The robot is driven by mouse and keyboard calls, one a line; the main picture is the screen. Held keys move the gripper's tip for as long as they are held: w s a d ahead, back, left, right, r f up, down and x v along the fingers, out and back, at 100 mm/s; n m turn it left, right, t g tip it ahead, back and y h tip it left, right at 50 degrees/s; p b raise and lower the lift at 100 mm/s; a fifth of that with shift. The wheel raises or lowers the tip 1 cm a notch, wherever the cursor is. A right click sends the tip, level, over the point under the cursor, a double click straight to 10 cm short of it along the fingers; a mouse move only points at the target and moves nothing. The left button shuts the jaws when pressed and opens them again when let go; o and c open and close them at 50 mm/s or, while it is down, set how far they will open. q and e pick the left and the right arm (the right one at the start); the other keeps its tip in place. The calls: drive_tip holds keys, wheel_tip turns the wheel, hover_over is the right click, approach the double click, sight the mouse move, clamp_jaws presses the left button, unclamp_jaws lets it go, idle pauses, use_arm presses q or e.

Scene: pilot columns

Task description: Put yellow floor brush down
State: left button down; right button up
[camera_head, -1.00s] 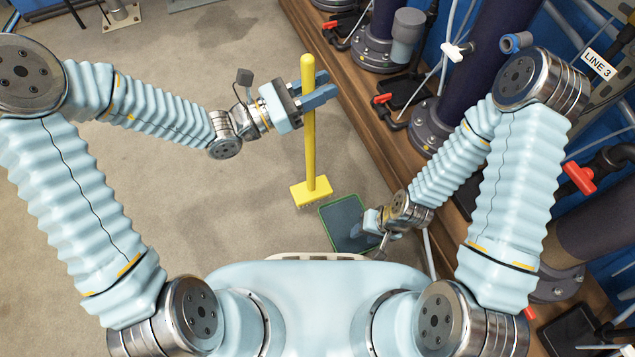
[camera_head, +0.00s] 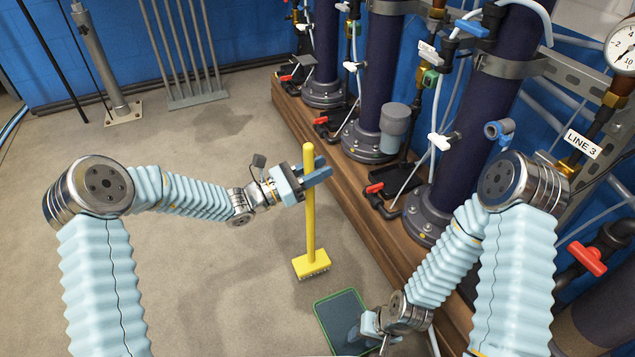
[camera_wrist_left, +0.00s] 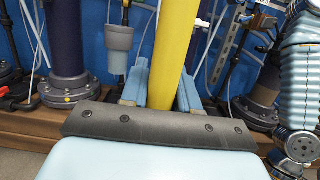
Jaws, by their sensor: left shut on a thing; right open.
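The yellow floor brush (camera_head: 310,215) stands upright in the head view, handle up and its block with bristles down at the floor. Whether the bristles touch the floor I cannot tell for sure. My left gripper (camera_head: 315,172) is shut on the upper part of its handle. In the left wrist view the yellow handle (camera_wrist_left: 173,60) rises between the blue fingers of my left gripper (camera_wrist_left: 163,95). My right gripper (camera_head: 378,335) is low at the front, open, near the dark green-edged tray (camera_head: 327,318). Its fingers are small and partly hidden.
A wooden plinth (camera_head: 340,180) carries dark columns (camera_head: 385,75) with valves and hoses along the right. Bare concrete floor (camera_head: 200,290) is free to the left. A metal post (camera_head: 100,65) and rack stand by the blue wall.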

use_arm(q)
drive_tip(key=shift+w+f+b, duration=0.2)
drive_tip(key=shift+f, duration=0.5)
drive_tip(key=shift+w+f+b, duration=0.15)
drive_tip(key=shift+w+f, duration=0.1)
drive_tip(key=shift+f, duration=0.4)
drive_tip(key=shift+w+f+b, duration=0.2)
drive_tip(key=shift+f, duration=0.65)
drive_tip(key=c, duration=0.8)
unclamp_jaws()
drive_tip(key=shift+f, duration=0.1)
